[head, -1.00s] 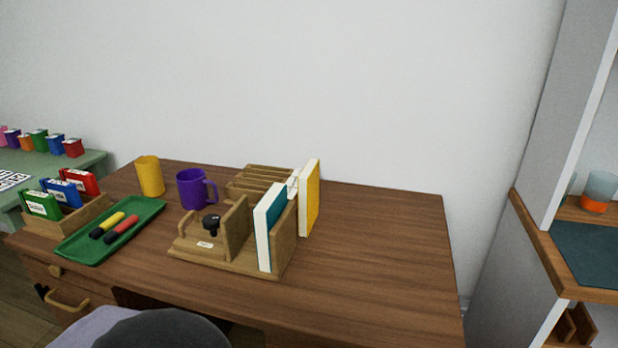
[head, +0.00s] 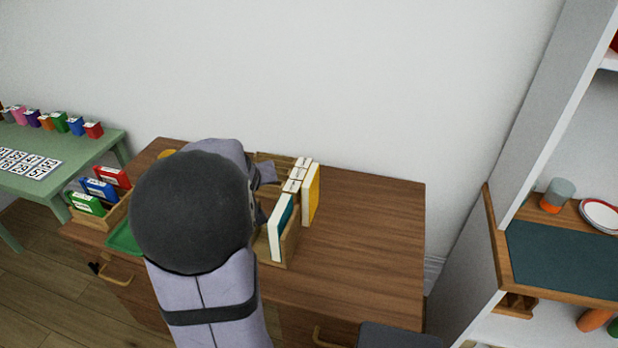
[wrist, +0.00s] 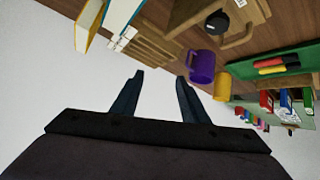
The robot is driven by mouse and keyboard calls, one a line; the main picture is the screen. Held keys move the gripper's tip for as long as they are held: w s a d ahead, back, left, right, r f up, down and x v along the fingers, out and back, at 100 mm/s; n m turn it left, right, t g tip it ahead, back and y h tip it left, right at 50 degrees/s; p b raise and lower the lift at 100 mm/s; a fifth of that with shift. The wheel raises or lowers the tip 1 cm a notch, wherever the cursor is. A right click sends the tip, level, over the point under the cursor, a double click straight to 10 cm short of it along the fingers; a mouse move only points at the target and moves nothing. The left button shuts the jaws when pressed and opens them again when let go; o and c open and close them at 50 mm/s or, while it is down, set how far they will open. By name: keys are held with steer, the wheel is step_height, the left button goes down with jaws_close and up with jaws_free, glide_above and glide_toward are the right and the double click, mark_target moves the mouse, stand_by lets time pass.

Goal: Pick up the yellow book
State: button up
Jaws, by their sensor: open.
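The yellow book (head: 312,192) stands upright on the wooden desk, its white page edge facing left and its yellow cover facing right. It stands behind the teal book (head: 284,222), which is upright in the wooden holder (head: 291,246). In the wrist view the yellow book (wrist: 92,18) is at the upper left. My gripper (head: 264,192) is left of the yellow book in the head view, apart from it and partly hidden by my arm. In the wrist view my gripper (wrist: 160,82) is open and empty, with the white wall behind its fingers.
A slotted wooden rack (wrist: 158,42) is near the yellow book. A purple mug (wrist: 202,66), a yellow cup (wrist: 222,86) and a green tray (head: 124,240) are also on the desk. The right part of the desk (head: 370,230) is clear.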

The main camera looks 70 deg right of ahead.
mark_target(314, 171)
steer(key=s+d+m+g+h+b, duration=0.1)
steer(key=s+d, duration=0.1)
steer(key=s, duration=0.1)
steer(key=s+d+f+m+g+h, duration=0.1)
steer(key=s+d+m, duration=0.1)
steer(key=s+d, duration=0.1)
steer(key=s+d+m+g+h+b, duration=0.1)
steer(key=s+d+m+h, duration=0.1)
steer(key=s, duration=0.3)
steer(key=shift+s+d+f+b, duration=0.25)
steer(key=shift+d+f+b, duration=0.15)
steer(key=shift+d, duration=0.3)
steer(key=shift+s+f+m+g+b, duration=0.2)
steer(key=shift+f+m+b, duration=0.15)
steer(key=shift+f, duration=0.25)
steer(key=shift+s+f+m+g+b, duration=0.1)
steer(key=shift+f+m+g+b, duration=0.1)
steer(key=shift+f+m, duration=0.25)
steer(key=shift+w+f+h, duration=0.1)
steer(key=shift+f+h, duration=0.2)
steer(key=shift+s+p+x, duration=0.2)
steer(key=shift+p+x, duration=0.55)
steer(key=shift+x, duration=2.85)
jaws_close()
